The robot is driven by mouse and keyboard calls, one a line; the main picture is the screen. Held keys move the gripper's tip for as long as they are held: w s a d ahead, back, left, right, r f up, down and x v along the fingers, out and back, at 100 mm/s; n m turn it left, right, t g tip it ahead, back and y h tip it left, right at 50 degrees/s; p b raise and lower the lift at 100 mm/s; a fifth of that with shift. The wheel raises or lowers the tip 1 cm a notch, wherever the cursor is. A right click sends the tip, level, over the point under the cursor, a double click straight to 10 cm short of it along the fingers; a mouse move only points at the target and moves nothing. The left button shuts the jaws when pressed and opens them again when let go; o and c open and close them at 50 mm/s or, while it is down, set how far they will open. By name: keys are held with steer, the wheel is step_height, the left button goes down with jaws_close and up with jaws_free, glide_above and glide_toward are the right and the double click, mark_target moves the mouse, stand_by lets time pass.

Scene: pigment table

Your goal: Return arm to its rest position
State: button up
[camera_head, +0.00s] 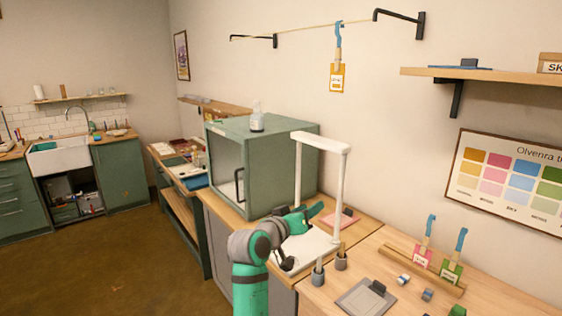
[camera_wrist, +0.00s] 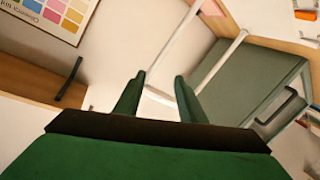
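My arm reaches up in the head view from the bottom centre, bent at a grey elbow. My gripper (camera_head: 318,208) is over the worktop near the white lamp stand. In the wrist view my gripper (camera_wrist: 160,82) has its two green fingers apart, with nothing between them. The wrist view is tilted and takes in the wall, the white frame and the green cabinet.
A white lamp stand (camera_head: 338,190) rises close to my gripper. A green cabinet (camera_head: 272,165) stands behind it, with a bottle (camera_head: 257,117) on top. Grey cups (camera_head: 318,277), a grey plate (camera_head: 366,298) and a wooden rack (camera_head: 420,272) are on the worktop.

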steer(key=s+a+f+n+t+y, duration=0.1)
steer(key=s+f+n+y, duration=0.15)
steer(key=f, duration=0.85)
steer(key=s+a+f+n+y, duration=0.1)
steer(key=s+f, duration=0.3)
steer(key=f, duration=0.6)
steer(key=s+a+f+n+y, duration=0.2)
steer(key=s+a+f+y, duration=0.1)
steer(key=s+f, duration=1.3)
steer(key=s+a+f+y, duration=0.1)
steer(key=s+f, duration=0.1)
steer(key=s, duration=0.8)
steer(key=s+a+f+y, duration=0.1)
steer(key=s+f+y, duration=0.1)
steer(key=s, duration=0.8)
steer(key=s+r+m, duration=0.2)
steer(key=s+r, duration=0.1)
steer(key=s, duration=0.6)
steer(key=s+r+m, duration=0.1)
steer(key=s+r, duration=0.3)
steer(key=s, duration=0.5)
steer(key=shift+s+a+m+t, duration=0.15)
steer(key=shift+a+m+t, duration=0.2)
steer(key=shift+a+t, duration=0.05)
steer(key=shift+r, duration=0.1)
